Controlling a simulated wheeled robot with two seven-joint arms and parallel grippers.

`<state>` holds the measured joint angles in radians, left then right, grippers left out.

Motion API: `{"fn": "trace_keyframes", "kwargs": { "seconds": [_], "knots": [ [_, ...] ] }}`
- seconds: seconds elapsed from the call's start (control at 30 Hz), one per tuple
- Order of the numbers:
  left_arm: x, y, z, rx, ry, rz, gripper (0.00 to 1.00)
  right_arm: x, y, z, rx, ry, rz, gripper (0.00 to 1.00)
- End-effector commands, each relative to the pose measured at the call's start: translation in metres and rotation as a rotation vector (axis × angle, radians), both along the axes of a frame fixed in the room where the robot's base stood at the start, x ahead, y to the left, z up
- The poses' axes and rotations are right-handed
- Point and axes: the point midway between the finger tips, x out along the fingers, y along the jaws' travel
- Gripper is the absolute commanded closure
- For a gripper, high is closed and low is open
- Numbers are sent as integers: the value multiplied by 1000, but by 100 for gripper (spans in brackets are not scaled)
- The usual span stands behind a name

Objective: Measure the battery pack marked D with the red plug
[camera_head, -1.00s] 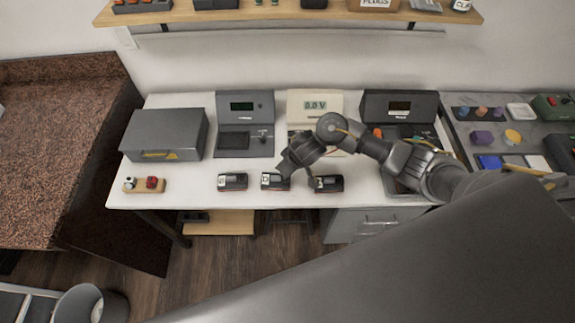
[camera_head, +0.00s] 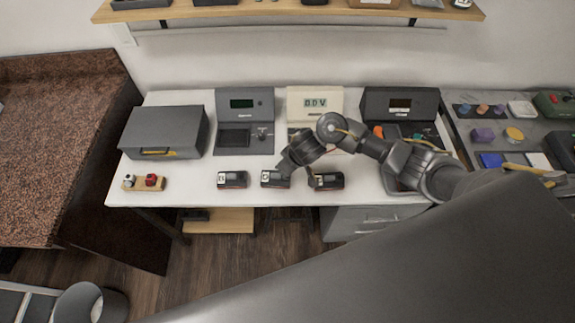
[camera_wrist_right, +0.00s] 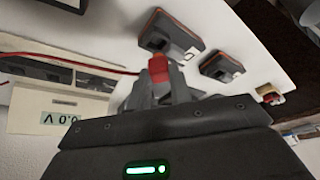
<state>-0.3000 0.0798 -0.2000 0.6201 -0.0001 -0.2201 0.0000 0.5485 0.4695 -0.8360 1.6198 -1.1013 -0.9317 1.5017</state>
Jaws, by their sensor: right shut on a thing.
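Three dark battery packs with red trim stand in a row near the bench's front edge: left (camera_head: 232,180), middle (camera_head: 275,179) and right (camera_head: 326,181). Their letters are too small to read, so I cannot tell which is D. My right gripper (camera_head: 287,169) is beside the middle pack. In the right wrist view my right gripper (camera_wrist_right: 164,88) is shut on the red plug (camera_wrist_right: 158,68), whose red cable runs left. The plug is close to the middle pack (camera_wrist_right: 170,36); contact cannot be told. The cream meter (camera_head: 315,104) reads 0.0 V. My left gripper is out of view.
A wooden block (camera_head: 145,185) with a white and a red piece stands at the bench's left. A grey box (camera_head: 165,130) and two dark instruments (camera_head: 245,105) (camera_head: 400,103) stand behind. Bare white bench (camera_head: 190,172) lies between block and packs.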

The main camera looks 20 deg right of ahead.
Motion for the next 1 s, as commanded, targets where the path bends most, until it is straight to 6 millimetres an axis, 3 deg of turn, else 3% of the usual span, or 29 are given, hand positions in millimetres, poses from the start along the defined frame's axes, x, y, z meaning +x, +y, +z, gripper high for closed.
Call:
{"fn": "trace_keyframes", "kwargs": {
  "seconds": [1.0],
  "knots": [
    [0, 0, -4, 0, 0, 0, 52, 0, 0, -10, 0, 0, -1, 100]
  ]
}}
